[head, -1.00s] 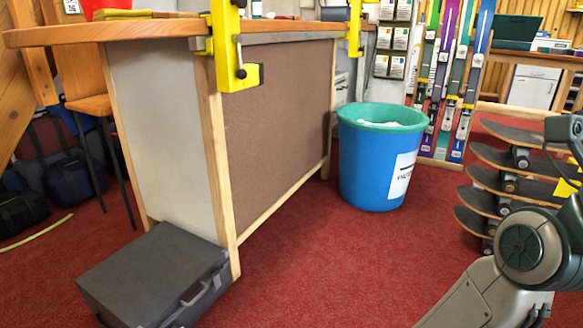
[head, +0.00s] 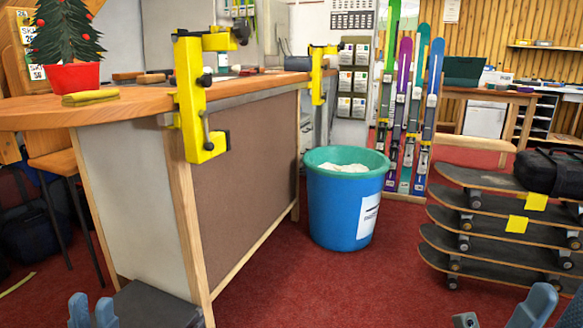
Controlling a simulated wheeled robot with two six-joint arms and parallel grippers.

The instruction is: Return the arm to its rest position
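My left gripper (head: 92,311) shows at the bottom left of the head view, only its two blue-grey fingertips in frame. The fingertips are apart with nothing between them, in front of the dark grey case (head: 152,306) on the floor. At the bottom right, blue-grey parts of my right gripper (head: 556,308) show, cut off by the picture's edges. I cannot tell how far its fingers are apart. The rest of both arms is out of view.
The wooden bench (head: 240,88) with yellow clamps (head: 196,95) stands at left, with a small potted tree (head: 75,78) on top. A blue bin (head: 340,205) stands at centre. Stacked skateboards (head: 490,215) carry a black bag (head: 552,172) at right. Red carpet between is clear.

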